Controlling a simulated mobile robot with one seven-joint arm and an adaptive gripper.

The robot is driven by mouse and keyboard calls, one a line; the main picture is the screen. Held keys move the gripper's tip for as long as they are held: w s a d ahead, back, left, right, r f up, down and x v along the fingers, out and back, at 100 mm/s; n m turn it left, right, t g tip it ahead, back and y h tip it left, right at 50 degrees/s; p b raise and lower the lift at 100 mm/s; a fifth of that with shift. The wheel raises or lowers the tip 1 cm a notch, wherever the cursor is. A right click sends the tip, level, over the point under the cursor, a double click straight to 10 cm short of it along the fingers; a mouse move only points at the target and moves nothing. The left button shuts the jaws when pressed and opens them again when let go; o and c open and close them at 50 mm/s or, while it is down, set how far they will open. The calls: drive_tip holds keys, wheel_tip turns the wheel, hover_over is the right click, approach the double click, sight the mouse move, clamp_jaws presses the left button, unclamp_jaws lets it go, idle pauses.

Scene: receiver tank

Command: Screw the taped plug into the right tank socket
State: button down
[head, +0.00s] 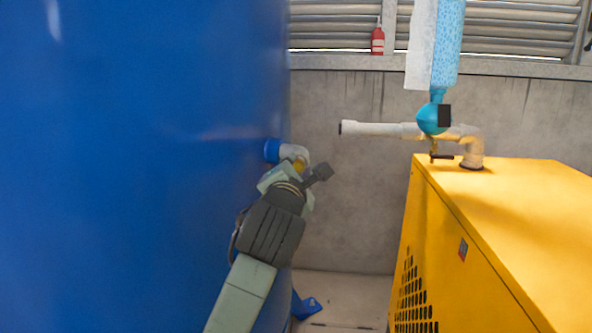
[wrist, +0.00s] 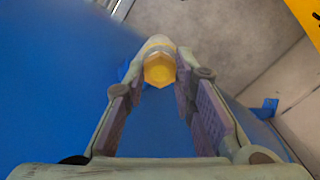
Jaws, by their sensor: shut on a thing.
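The blue tank (head: 150,170) fills the left of the head view. In the wrist view my gripper (wrist: 162,66) is shut on the plug, whose yellow hex head (wrist: 159,71) faces the camera between the fingertips.
A yellow cabinet (head: 510,210) stands at the right, with a white pipe (head: 375,129) and a teal ball-shaped part (head: 433,119) above it. A concrete wall (head: 340,190) is behind. A blue foot (head: 307,306) lies on the floor. Open space separates tank and cabinet.

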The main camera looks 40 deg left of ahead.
drive_tip(key=m, duration=0.5)
drive_tip(key=c, duration=1.2)
unclamp_jaws()
drive_tip(key=shift+c, duration=0.2)
